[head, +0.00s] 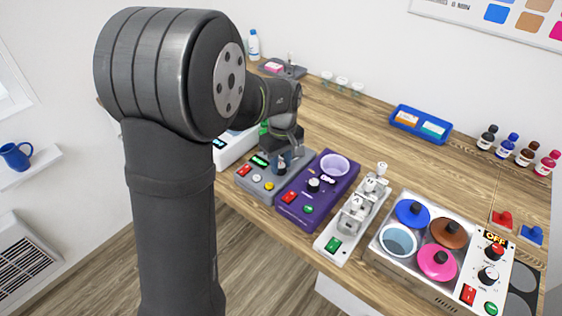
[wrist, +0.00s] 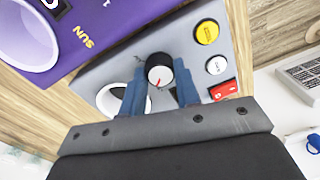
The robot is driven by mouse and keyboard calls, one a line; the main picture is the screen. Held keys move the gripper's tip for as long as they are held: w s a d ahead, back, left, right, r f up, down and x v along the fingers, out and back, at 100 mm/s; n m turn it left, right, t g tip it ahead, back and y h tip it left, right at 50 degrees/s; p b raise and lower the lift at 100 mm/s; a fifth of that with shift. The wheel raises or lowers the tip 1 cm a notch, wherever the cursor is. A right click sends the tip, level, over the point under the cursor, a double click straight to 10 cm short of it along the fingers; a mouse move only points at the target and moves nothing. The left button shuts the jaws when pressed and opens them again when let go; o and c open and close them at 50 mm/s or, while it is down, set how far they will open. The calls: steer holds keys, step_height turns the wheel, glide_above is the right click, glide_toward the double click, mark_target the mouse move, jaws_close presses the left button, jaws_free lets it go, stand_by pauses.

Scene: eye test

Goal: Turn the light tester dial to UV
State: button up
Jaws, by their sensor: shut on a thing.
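My gripper (wrist: 160,78) has its blue fingers on either side of a black round dial (wrist: 159,66) and is shut on it. The dial has a light face with a red pointer mark toward the lower side in the wrist view. It is on a grey device (head: 262,188), where my gripper (head: 281,163) hides part of the top in the head view. I cannot read a UV mark by this dial. Right beside it is a purple device (head: 308,205) with its own black dial (head: 313,185) and a pale round bowl (head: 335,166); "SUN" is printed on it (wrist: 88,35).
The grey device has a red button (wrist: 222,90), a white button (wrist: 216,65) and a yellow button (wrist: 207,31) close to my fingers. Right of the purple device are a white switch device (head: 352,216) and a panel with coloured lids (head: 405,262). A blue tray (head: 421,136) is behind.

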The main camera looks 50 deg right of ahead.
steer(key=m, duration=0.4)
steer(key=shift+m, duration=0.3)
steer(key=m, duration=0.4)
steer(key=shift+a, duration=0.1)
steer(key=m, duration=0.5)
steer(key=shift+m, duration=1.7)
steer(key=o, duration=1)
